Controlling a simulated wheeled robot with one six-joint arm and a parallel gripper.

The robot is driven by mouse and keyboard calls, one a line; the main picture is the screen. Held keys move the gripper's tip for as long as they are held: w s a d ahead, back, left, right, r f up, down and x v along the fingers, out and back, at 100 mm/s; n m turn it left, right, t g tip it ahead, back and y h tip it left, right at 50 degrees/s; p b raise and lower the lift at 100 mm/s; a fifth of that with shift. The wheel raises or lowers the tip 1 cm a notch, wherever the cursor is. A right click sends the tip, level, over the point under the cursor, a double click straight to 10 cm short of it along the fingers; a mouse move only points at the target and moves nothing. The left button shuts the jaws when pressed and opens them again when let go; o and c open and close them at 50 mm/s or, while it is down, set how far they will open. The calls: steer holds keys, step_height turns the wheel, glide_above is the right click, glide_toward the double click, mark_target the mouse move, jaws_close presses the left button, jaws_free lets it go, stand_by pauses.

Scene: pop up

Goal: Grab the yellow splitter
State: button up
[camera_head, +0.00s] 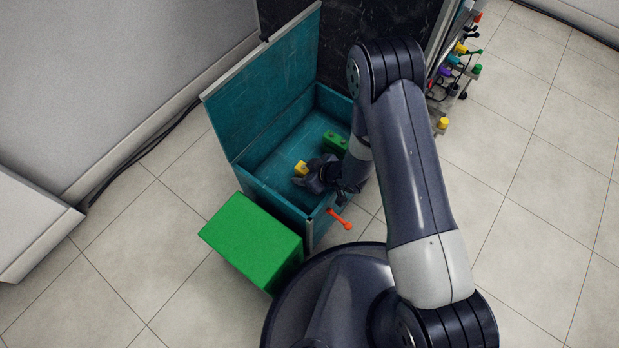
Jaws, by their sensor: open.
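The yellow splitter (301,168) is a small yellow block inside the open teal box (259,184). My gripper (302,178) reaches down into the box from the right. Its fingers are open and right at the yellow splitter, partly hiding it. I cannot tell whether the fingers touch it. A green block (335,141) lies in the box behind my gripper, partly hidden by my arm.
The box's lid (262,82) stands raised at the left. A bright green box (252,241) stands in front of it. An orange-red handle (340,218) sticks out near the front right corner. A rack with coloured parts (459,60) stands at the right. Floor is clear farther right.

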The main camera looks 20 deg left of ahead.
steer(key=shift+c, duration=0.3)
steer(key=c, duration=1.1)
steer(key=shift+r, duration=0.1)
